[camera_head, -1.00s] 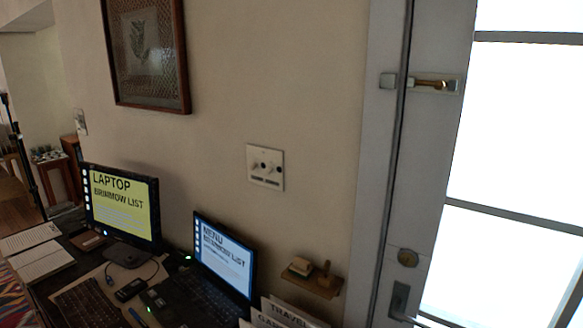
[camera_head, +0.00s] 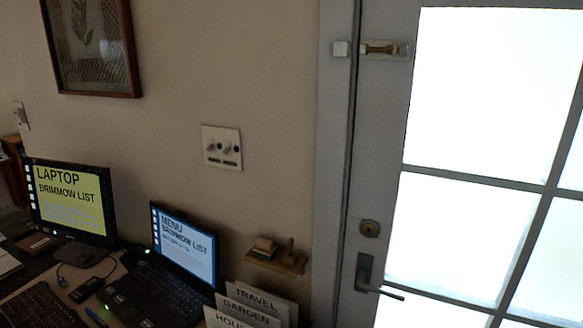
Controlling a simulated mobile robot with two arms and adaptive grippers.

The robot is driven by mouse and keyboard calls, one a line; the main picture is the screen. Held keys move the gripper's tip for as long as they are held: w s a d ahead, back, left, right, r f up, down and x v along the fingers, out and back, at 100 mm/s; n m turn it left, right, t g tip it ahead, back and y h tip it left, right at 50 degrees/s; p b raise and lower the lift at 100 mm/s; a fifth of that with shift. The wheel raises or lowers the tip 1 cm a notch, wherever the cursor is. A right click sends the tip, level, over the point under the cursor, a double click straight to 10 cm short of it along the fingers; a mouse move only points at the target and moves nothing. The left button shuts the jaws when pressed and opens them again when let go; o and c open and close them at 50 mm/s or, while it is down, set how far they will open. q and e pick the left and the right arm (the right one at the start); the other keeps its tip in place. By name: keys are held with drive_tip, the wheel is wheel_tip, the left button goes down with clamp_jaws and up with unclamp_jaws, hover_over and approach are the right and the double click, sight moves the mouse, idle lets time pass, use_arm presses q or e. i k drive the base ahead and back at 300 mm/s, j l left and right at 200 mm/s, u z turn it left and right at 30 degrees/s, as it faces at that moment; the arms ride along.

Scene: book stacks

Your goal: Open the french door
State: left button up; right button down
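The french door (camera_head: 388,150) stands at the right, with a pale grey frame and bright glass panes. It looks closed against its jamb. A dark lever handle (camera_head: 370,280) sits low on its left stile, pointing right. A round brass lock (camera_head: 370,228) is above the handle. Neither of my grippers is in view.
A desk at lower left holds a monitor (camera_head: 72,203), a laptop (camera_head: 180,255), a keyboard (camera_head: 38,305) and upright labelled cards (camera_head: 252,305). A small wall shelf (camera_head: 275,261) is left of the door. A switch plate (camera_head: 221,147) and a framed picture (camera_head: 90,45) are on the wall.

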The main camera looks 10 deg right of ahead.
sight(385, 83)
drive_tip(key=i+l+z, duration=0.1)
drive_tip(key=z, duration=0.3)
drive_tip(key=i+l+z, duration=0.1)
drive_tip(key=l+z, duration=0.15)
drive_tip(key=z, duration=0.15)
drive_tip(key=i+l+z, duration=0.1)
drive_tip(key=z, duration=0.35)
drive_tip(key=i+z, duration=0.15)
drive_tip(key=z, duration=0.25)
